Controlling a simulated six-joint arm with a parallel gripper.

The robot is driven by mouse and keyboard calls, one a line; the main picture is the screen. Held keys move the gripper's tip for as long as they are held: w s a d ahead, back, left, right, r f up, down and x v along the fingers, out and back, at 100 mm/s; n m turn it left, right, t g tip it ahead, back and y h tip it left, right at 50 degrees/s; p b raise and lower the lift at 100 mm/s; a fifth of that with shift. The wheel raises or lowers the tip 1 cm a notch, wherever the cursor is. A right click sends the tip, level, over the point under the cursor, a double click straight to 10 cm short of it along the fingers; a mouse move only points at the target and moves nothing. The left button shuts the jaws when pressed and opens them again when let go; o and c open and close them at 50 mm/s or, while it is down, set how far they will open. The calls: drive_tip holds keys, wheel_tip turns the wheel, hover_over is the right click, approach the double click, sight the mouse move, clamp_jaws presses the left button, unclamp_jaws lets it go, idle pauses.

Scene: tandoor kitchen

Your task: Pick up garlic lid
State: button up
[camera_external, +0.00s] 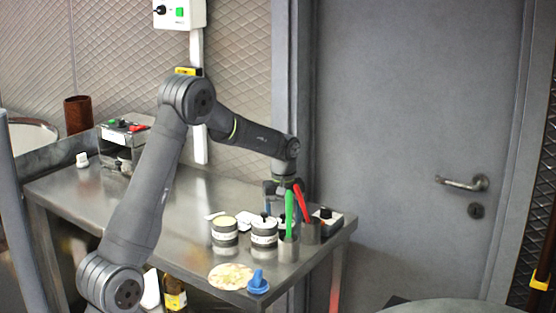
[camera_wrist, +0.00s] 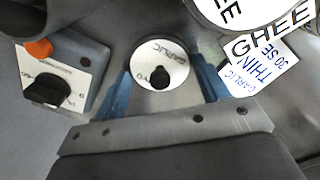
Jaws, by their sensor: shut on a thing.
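The garlic lid (camera_wrist: 160,65) is a round white disc with a black knob and the word GARLIC on it. In the wrist view it sits between the two blue fingers of my gripper (camera_wrist: 165,88), which is shut on it. In the external view my gripper (camera_external: 281,190) is over the right end of the steel table, behind the red and green handles. The lid cannot be made out there.
Two labelled tubs, one pale-topped (camera_external: 224,234) and one with a black knob (camera_external: 264,236), stand near the table's front edge. Steel cups hold a green handle (camera_external: 289,212) and a red handle (camera_external: 300,200). A flatbread (camera_external: 230,276) and blue object (camera_external: 258,282) lie in front.

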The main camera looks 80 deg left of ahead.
drive_tip(key=r, duration=1)
drive_tip(key=shift+s, duration=0.4)
drive_tip(key=s+d+r+n, duration=0.1)
drive_tip(key=s+d, duration=0.1)
drive_tip(key=s, duration=0.6)
drive_tip(key=s+d+r+n, duration=0.1)
drive_tip(key=s+d, duration=0.1)
drive_tip(key=s, duration=0.6)
drive_tip(key=shift+s+d+f, duration=0.1)
drive_tip(key=shift+s+f, duration=0.05)
drive_tip(key=shift+f, duration=2.8)
drive_tip(key=shift+f, duration=0.2)
drive_tip(key=o, duration=1.2)
